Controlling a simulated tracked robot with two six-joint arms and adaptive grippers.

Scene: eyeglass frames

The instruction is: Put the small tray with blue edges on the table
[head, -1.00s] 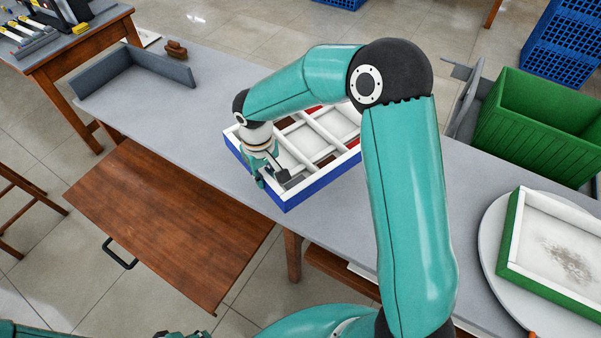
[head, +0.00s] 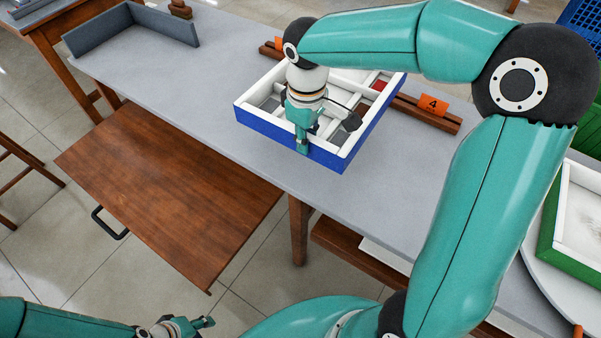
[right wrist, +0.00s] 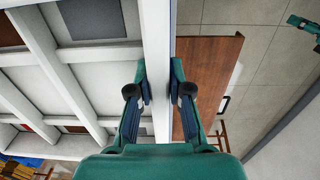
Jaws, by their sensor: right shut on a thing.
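The tray (head: 268,128) has blue outer sides and white walls that divide it into compartments. It is over the grey table (head: 180,85), near the front edge; I cannot tell whether it touches the top. My right gripper (head: 303,147) is shut on its front wall, with a finger on each side. The right wrist view shows the white wall (right wrist: 155,30) between the fingers (right wrist: 158,85). My arm hides part of the tray. My left gripper (head: 205,322) is low in the head view, away from the table; its opening is unclear.
A brown rail with an orange tag 4 (head: 433,104) lies behind the tray. A grey angled panel (head: 130,30) stands at the table's left end. A brown wooden board (head: 165,210) juts out in front. A green-edged tray (head: 548,240) is at right.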

